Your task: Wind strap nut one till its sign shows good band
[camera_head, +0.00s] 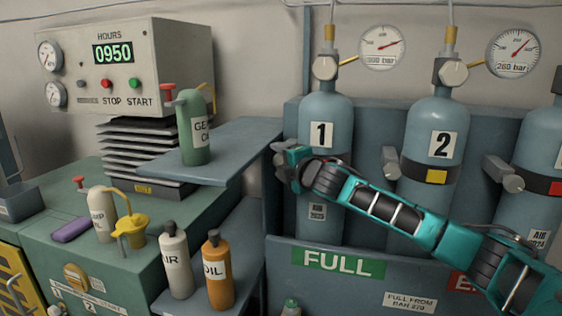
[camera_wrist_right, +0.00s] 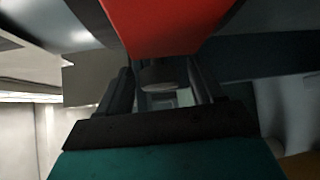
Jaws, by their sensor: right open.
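Cylinder 1 (camera_head: 321,112) stands upright in the rack at the left of the row. My right gripper (camera_head: 288,164) is at its left side, over the place of strap nut one, and the arm hides most of its strap and its sign. In the right wrist view the gripper (camera_wrist_right: 163,92) is open, and a grey round piece (camera_wrist_right: 163,76), probably the nut, shows between or just beyond the fingers. A large red surface (camera_wrist_right: 165,25) fills the top there; I cannot tell if it is the sign. My left gripper is not in view.
Cylinder 2 (camera_head: 439,112) has a strap with a yellow sign (camera_head: 436,176) and its own nut (camera_head: 392,163). The third cylinder's sign (camera_head: 555,188) is red. A blue shelf (camera_head: 225,145) with a green oil can (camera_head: 193,130) is close left of my gripper.

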